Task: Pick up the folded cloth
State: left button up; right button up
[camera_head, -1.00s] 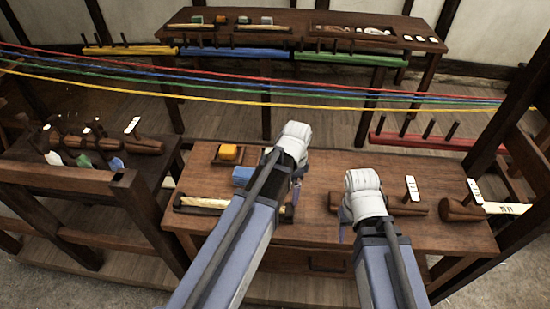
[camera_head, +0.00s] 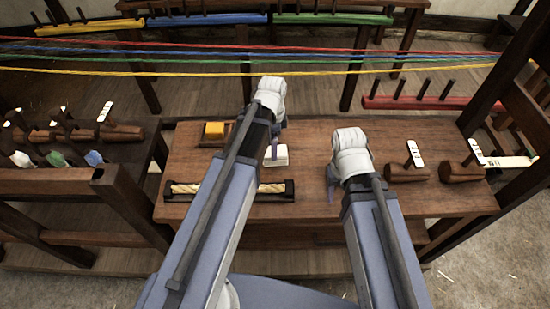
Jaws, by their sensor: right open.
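A small pale block (camera_head: 276,156), which looks like the folded cloth, lies on the wooden bench (camera_head: 310,142) between my two arms. Its left edge is close to my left arm in the picture. My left gripper (camera_head: 274,138) hangs over the bench just above the pale block in the picture; its fingers are mostly hidden by the wrist, so I cannot tell whether it is open. My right gripper (camera_head: 332,184) is open, right of the pale block and nearer the bench's front, apart from it. Its far finger is hidden.
A yellow block (camera_head: 214,129) on a small tray and a rope piece (camera_head: 205,187) in a dark holder lie on the left of the bench. Tagged wooden tools (camera_head: 462,171) are at right. Coloured ropes (camera_head: 150,65) stretch across behind.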

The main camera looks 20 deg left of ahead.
pick_arm(q)
jog(key=shift+w+d+f+b, duration=0.15)
jog(key=shift+w+f+b, duration=0.05)
jog(key=shift+f+b, duration=1.1)
jog(key=shift+w+d+f+b, duration=0.15)
jog(key=shift+f+b, duration=1.15)
pick_arm(e)
jog(key=shift+f, duration=2.65)
jog(key=shift+r, duration=0.1)
pick_arm(q)
jog(key=shift+r, duration=0.1)
jog(key=c, duration=1.4)
notch_tip(320, 180, up, 10)
jog(key=p, duration=1)
pick_arm(e)
notch_tip(320, 180, up, 10)
